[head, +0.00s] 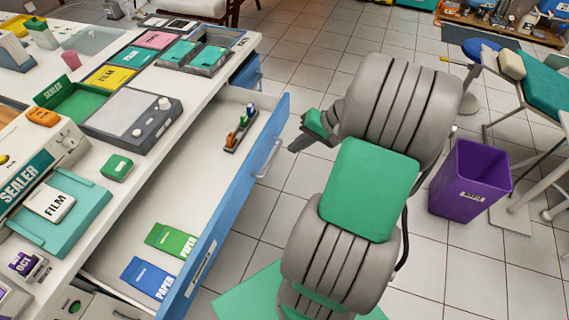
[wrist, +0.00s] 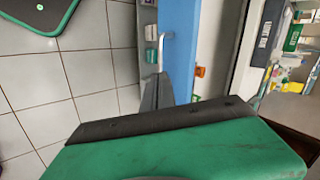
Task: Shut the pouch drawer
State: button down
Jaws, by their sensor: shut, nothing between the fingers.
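The pouch drawer (head: 222,205) is pulled out from the white counter on the left of the head view. Its blue front has a pale handle (head: 266,160) and a white label. Inside lie a green paper packet (head: 171,241), a blue paper packet (head: 148,278) and a small rack (head: 240,131) with coloured pieces. My gripper (head: 293,147) is shut and empty, just outside the drawer front, to the right of the handle. In the wrist view my dark fingers (wrist: 157,90) point toward the blue front (wrist: 180,45) and handle (wrist: 166,48). Contact cannot be told.
The counter (head: 150,165) carries a sealer (head: 35,170), a grey device (head: 130,118) and several trays and film boxes. A purple bin (head: 470,182) stands on the tiled floor at right, near a stand with a teal seat (head: 548,90). Bare tiles (head: 300,85) lie beyond the drawer.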

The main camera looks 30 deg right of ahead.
jog(key=s+d+f+m+t+y+b, duration=0.1)
jog(key=s+d+f+m+t+b, duration=0.15)
jog(key=s+d+f, duration=0.35)
jog(key=w+a+f, duration=0.1)
jog(key=w+a, duration=0.2)
jog(key=w, duration=0.2)
jog(key=w+a+f+p, duration=0.1)
jog(key=w+a+f, duration=0.1)
jog(key=w, duration=0.4)
jog(key=shift+a+f+t, duration=0.25)
jog(key=shift+a+t, duration=0.2)
jog(key=shift+a, duration=0.15)
jog(key=shift+w+m, duration=0.15)
jog(key=shift+m, duration=0.1)
